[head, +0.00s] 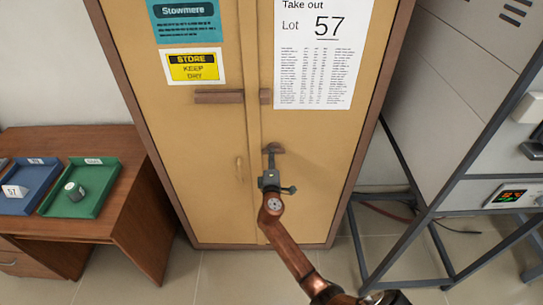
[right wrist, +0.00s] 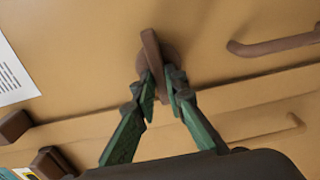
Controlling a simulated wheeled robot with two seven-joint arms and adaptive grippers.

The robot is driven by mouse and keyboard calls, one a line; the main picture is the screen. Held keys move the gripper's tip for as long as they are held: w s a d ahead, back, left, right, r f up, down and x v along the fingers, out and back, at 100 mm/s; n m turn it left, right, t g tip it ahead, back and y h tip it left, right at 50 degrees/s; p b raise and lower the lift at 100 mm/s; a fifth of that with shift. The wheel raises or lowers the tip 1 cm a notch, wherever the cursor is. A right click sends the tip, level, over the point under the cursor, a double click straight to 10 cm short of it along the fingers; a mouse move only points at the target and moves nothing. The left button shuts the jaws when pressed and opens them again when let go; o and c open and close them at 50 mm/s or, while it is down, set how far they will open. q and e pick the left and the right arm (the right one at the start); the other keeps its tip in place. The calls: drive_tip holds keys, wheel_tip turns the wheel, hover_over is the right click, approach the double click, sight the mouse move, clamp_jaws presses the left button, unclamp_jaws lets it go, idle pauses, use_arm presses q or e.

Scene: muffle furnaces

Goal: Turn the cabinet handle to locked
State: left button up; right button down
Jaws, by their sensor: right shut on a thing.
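The tan cabinet (head: 205,140) with a brown frame stands in the middle of the head view, its two doors closed. The brown turn handle (head: 277,148) is on the right door near the seam. In the right wrist view, the handle (right wrist: 150,48) is a narrow bar on a round base, slightly tilted in the picture. My right gripper (head: 271,165) is at the handle, its green fingers (right wrist: 161,82) shut on the bar from both sides. The fingers hide part of the bar. I cannot tell whether it is locked. My left gripper is not in view.
A brown bar (head: 218,97) and a small block (head: 265,96) sit above the handle. A pull (right wrist: 275,42) shows beside the handle in the wrist view. A desk (head: 130,200) with trays stands left; a grey metal frame (head: 430,212) with a furnace stands right.

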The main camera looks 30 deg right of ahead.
idle(0.4)
drive_tip(key=c, duration=2)
unclamp_jaws()
drive_tip(key=shift+o, duration=0.2)
drive_tip(key=v, duration=1.2)
